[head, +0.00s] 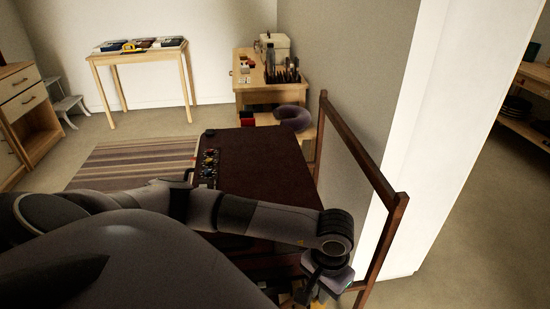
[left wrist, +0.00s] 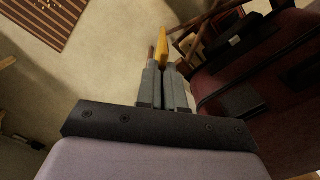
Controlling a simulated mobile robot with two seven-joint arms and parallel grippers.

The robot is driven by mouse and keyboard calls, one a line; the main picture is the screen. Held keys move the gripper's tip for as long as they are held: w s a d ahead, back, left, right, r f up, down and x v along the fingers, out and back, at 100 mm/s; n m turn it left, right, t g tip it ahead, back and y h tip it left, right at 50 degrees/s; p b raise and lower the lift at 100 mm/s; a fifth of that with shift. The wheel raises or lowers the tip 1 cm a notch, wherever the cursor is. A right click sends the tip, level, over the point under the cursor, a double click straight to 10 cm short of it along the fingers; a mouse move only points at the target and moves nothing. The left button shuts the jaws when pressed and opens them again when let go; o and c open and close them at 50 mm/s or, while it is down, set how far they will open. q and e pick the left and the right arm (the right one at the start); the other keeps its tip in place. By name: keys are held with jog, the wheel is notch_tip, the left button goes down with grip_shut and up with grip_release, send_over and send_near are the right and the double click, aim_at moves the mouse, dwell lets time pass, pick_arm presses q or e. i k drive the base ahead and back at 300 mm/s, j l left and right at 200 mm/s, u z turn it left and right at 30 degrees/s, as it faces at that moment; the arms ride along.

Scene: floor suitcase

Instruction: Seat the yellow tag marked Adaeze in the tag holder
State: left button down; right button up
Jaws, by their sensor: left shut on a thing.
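My left gripper (head: 312,292) is low at the near right end of the dark red suitcase (head: 262,158) in the head view. In the left wrist view its fingers (left wrist: 167,66) are shut on the yellow tag (left wrist: 163,42), which sticks out beyond the fingertips. The name on the tag cannot be read. The suitcase (left wrist: 290,110) fills the right side of the wrist view, beside the fingers and apart from them. I cannot make out the tag holder clearly. My right gripper is not in view.
A wooden frame (head: 362,160) stands close to the right of the suitcase. A striped rug (head: 130,162) lies to the left. A wooden table (head: 140,58) with flat items and a bench (head: 268,98) with tools stand at the back. A purple neck pillow (head: 293,116) is behind the suitcase.

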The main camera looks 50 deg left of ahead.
aim_at(267, 163)
jog(key=i+l+u, duration=0.3)
jog(key=u, duration=0.15)
jog(key=i+l+u, duration=0.25)
jog(key=l+u, duration=0.25)
jog(key=i+l+u, duration=0.2)
jog(key=l+u, duration=0.25)
jog(key=j, duration=0.1)
